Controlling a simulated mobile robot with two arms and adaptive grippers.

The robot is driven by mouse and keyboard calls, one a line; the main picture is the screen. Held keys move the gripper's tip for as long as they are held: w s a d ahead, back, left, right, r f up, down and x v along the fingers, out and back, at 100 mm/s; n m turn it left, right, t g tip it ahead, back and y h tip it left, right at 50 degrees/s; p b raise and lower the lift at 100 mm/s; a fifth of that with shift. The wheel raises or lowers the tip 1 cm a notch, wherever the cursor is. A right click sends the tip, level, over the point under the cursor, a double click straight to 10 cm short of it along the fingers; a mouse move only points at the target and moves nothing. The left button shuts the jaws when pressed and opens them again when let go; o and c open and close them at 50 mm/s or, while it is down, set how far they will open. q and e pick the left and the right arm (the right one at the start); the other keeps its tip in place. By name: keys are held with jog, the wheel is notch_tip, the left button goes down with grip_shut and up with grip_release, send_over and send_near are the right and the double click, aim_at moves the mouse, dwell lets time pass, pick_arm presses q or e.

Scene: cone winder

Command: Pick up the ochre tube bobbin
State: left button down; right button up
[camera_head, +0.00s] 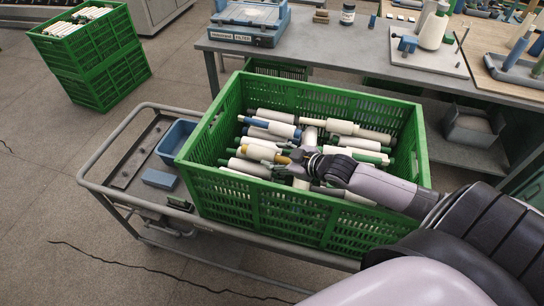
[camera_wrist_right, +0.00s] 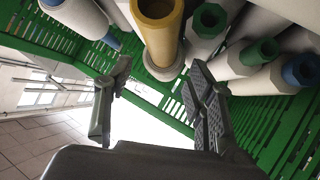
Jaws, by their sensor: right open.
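The ochre tube bobbin (camera_head: 283,160) lies among other bobbins in the green crate (camera_head: 262,207) on the trolley. My left gripper is not in view.
White bobbins with green, blue and grey tubes crowd the crate around my gripper. A blue bin (camera_head: 176,146) stands on the trolley (camera_head: 112,143) to the left. A workbench (camera_head: 300,42) stands behind the crate. Another green crate (camera_head: 98,60) stands on the floor at back left.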

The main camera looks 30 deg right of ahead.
jog(key=shift+w+a+f, duration=0.15)
jog(key=shift+w+f, duration=0.1)
jog(key=shift+w, duration=0.15)
jog(key=shift+c, duration=0.4)
jog(key=c, duration=0.9)
jog(key=shift+r, duration=0.1)
